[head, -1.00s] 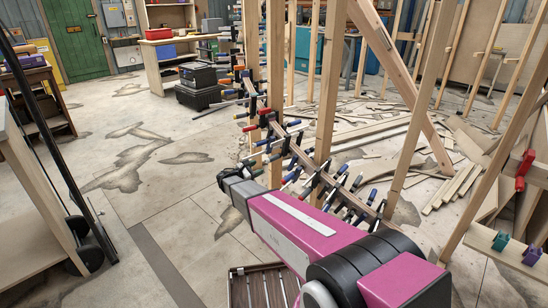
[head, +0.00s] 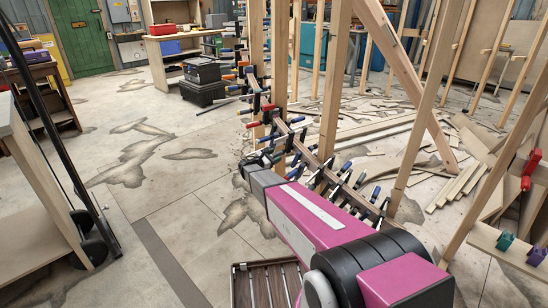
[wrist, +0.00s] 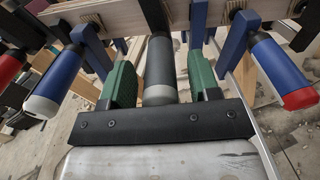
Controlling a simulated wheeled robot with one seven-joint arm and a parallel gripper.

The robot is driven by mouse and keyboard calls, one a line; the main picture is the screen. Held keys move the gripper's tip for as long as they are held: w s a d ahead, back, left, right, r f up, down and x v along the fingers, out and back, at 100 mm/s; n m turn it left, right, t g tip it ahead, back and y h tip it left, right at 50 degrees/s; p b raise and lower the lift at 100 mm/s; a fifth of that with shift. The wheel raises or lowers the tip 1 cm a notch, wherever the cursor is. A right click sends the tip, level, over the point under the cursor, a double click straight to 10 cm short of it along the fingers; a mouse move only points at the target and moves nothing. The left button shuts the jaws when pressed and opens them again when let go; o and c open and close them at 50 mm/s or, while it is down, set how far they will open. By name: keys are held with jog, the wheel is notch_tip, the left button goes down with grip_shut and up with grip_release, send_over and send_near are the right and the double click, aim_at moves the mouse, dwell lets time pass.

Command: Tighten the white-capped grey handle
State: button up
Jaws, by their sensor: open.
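A grey clamp handle (wrist: 159,68) with a paler end cap (wrist: 159,95) stands in the middle of the wrist view, below a wooden strip (wrist: 120,22). My gripper (wrist: 160,85) is open, with one green finger on each side of this handle. Gaps show between the fingers and the handle, so it is not gripped. The cap lies close to the black gripper base; I cannot tell whether they touch. In the head view the end of my arm reaches the row of clamps (head: 318,178), and the fingers and grey handle cannot be made out.
A blue handle with a white cap (wrist: 58,88) hangs close on the left, and a blue handle with a red cap (wrist: 283,72) on the right. Wooden posts (head: 329,85) rise among the clamps. A slatted crate (head: 268,285) is near my arm. Floor at left is open.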

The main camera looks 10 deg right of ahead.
jog(key=c, duration=0.9)
jog(key=shift+m, duration=0.3)
jog(key=m, duration=0.3)
jog(key=shift+m, duration=0.3)
jog(key=m, duration=0.4)
jog(key=shift+s+d+f+m, duration=0.1)
jog(key=shift+m, duration=0.2)
jog(key=m, duration=0.4)
jog(key=shift+f+m, duration=0.1)
jog(key=shift+m, duration=2.4)
